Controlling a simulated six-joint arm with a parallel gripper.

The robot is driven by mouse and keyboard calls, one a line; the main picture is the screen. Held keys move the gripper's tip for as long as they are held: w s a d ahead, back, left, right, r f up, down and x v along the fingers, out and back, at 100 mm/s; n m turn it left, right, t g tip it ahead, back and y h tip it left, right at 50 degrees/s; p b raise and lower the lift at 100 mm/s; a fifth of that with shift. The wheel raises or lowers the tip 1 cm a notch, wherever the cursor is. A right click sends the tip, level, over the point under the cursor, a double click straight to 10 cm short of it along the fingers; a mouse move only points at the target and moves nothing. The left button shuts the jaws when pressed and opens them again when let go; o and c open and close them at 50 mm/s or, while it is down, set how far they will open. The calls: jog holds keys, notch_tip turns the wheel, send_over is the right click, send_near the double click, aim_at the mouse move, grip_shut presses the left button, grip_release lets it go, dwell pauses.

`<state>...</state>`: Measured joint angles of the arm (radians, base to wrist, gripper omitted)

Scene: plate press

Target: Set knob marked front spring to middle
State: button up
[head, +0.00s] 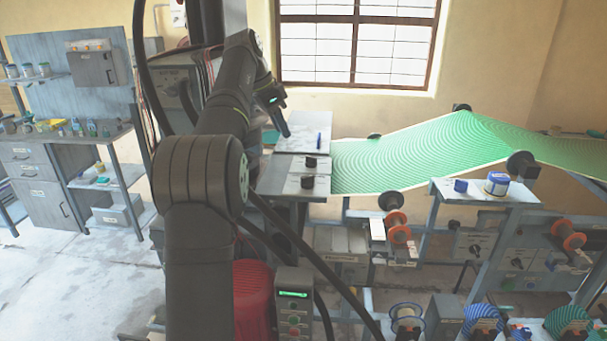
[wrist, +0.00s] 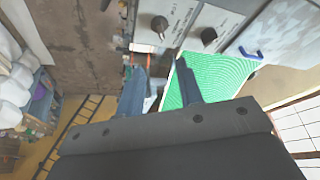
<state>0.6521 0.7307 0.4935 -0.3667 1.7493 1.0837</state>
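Two dark round knobs sit on a grey panel beside the green striped sheet. In the head view one is the farther knob (head: 310,161) and the other the nearer knob (head: 307,182). The wrist view shows a left knob (wrist: 159,24) and a right knob (wrist: 208,35), each with a small label too blurred to read. I cannot tell which is the front spring knob or read their settings. My gripper (head: 285,129) is above and left of the panel. In the wrist view my gripper (wrist: 160,65) has its fingers apart, empty, and clear of both knobs.
A blue handle (head: 319,140) stands on the pale plate behind the knobs. The green sheet (head: 400,155) stretches right over rollers. A small table (head: 480,193) holds blue items at right. A control box (head: 293,305) stands low in front. The space above the knobs looks free.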

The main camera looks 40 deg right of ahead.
aim_at(305, 177)
jog(key=x, duration=1.7)
jog(key=shift+d+r, duration=0.1)
grip_shut()
